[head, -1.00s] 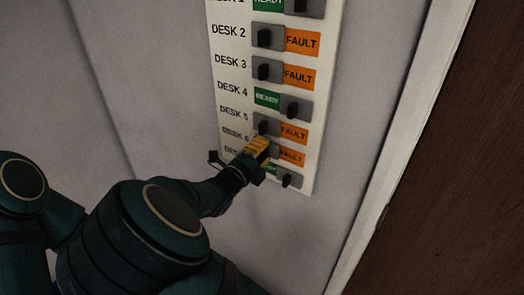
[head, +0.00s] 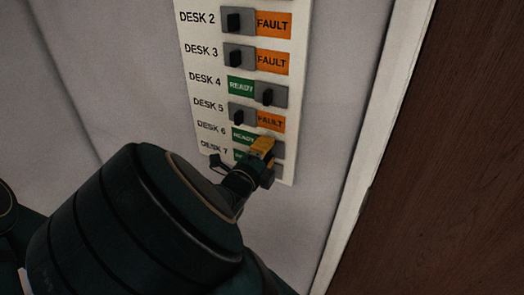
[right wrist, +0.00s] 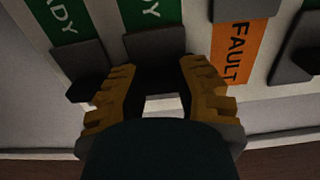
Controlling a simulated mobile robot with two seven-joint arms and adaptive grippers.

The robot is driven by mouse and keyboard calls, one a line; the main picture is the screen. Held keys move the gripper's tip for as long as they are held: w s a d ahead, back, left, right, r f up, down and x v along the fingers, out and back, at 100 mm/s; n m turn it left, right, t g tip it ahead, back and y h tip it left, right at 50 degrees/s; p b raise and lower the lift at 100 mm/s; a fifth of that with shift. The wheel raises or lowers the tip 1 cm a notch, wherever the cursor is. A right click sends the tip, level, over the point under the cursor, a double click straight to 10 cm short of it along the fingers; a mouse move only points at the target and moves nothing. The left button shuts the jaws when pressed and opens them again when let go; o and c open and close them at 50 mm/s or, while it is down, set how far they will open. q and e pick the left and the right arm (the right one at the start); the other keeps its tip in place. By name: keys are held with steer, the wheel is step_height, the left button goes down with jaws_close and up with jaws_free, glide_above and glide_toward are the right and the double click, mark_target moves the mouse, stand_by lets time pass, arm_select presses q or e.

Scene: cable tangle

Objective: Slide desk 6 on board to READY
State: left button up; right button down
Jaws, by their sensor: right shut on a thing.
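The white board (head: 203,100) on the wall has rows of sliders labelled by desk. The desk 6 row shows a green READY label (head: 243,136), with its grey slider (head: 279,150) at the right, partly behind my right gripper (head: 262,148). My right gripper is shut on the slider's knob. In the right wrist view its yellow fingers (right wrist: 160,70) stand either side of the knob, which is mostly hidden, below the slider's grey plate (right wrist: 155,42) and a green label. My left gripper is not in view.
The desk 5 slider (head: 240,116) just above sits left with FAULT showing. The desk 7 row (head: 214,148) just below is mostly hidden by my gripper. A white door frame (head: 365,150) and a brown door (head: 450,150) stand at the right.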

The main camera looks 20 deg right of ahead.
steer(key=c, duration=0.6)
jaws_free()
steer(key=shift+s+d+r, duration=0.15)
steer(key=shift+d, duration=0.25)
steer(key=shift+a, duration=0.2)
